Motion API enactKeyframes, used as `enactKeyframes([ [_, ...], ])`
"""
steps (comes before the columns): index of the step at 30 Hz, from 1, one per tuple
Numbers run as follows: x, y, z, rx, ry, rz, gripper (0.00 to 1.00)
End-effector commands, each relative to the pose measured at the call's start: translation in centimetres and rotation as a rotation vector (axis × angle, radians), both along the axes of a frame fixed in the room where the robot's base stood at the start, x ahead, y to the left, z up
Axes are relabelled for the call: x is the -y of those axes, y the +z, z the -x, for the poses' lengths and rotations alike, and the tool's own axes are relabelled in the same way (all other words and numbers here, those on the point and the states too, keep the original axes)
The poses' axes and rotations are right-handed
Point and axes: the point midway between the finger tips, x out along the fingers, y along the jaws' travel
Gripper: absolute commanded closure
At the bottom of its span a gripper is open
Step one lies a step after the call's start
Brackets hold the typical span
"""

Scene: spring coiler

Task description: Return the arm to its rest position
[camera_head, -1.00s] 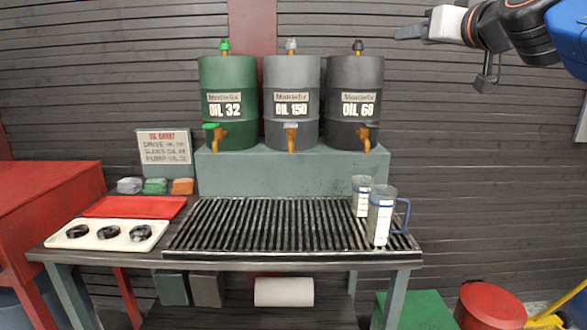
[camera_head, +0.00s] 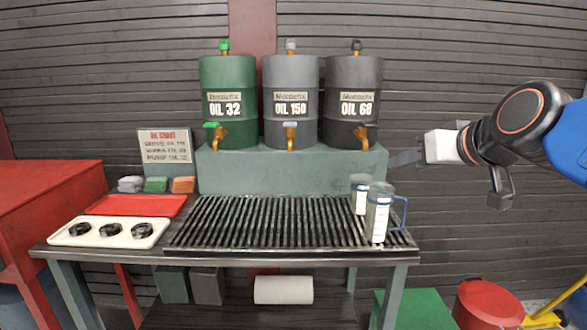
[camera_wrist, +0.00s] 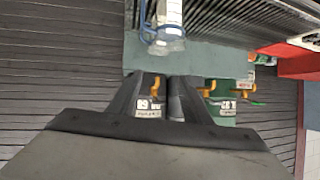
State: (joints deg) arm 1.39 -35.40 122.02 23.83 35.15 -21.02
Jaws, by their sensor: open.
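My gripper (camera_head: 404,158) hangs in the air to the right of the drums, level with the top of the green-grey drum stand and above the clear jugs. It is open and nothing shows between its fingers; they also show in the wrist view (camera_wrist: 158,97). My arm reaches in from the right edge. The front jug (camera_head: 379,222) with a blue handle and the rear jug (camera_head: 360,196) stand upright at the right end of the black grate (camera_head: 270,225). The wrist view is turned over and shows jugs (camera_wrist: 165,42) near its top.
Three drums stand on the green-grey stand (camera_head: 230,175): green OIL 32 (camera_head: 228,80), grey OIL 150 (camera_head: 291,75) and dark OIL 68 (camera_head: 351,75). A cream tray (camera_head: 103,243) and red tray (camera_head: 135,205) lie at left.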

Motion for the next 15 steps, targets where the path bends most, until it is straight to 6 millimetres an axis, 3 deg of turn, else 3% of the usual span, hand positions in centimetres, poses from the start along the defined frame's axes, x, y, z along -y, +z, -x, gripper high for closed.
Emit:
enactKeyframes([
  [1,0.1,-2.9,1.4,-0.058,-0.002,0.01,0.55],
  [3,0.4,-6.7,3.3,-0.14,-0.011,0.024,0.55],
  [9,1.9,-17.3,9.6,-0.375,-0.055,0.074,0.55],
  [15,3.7,-25.1,15.4,-0.559,-0.114,0.127,0.55],
])
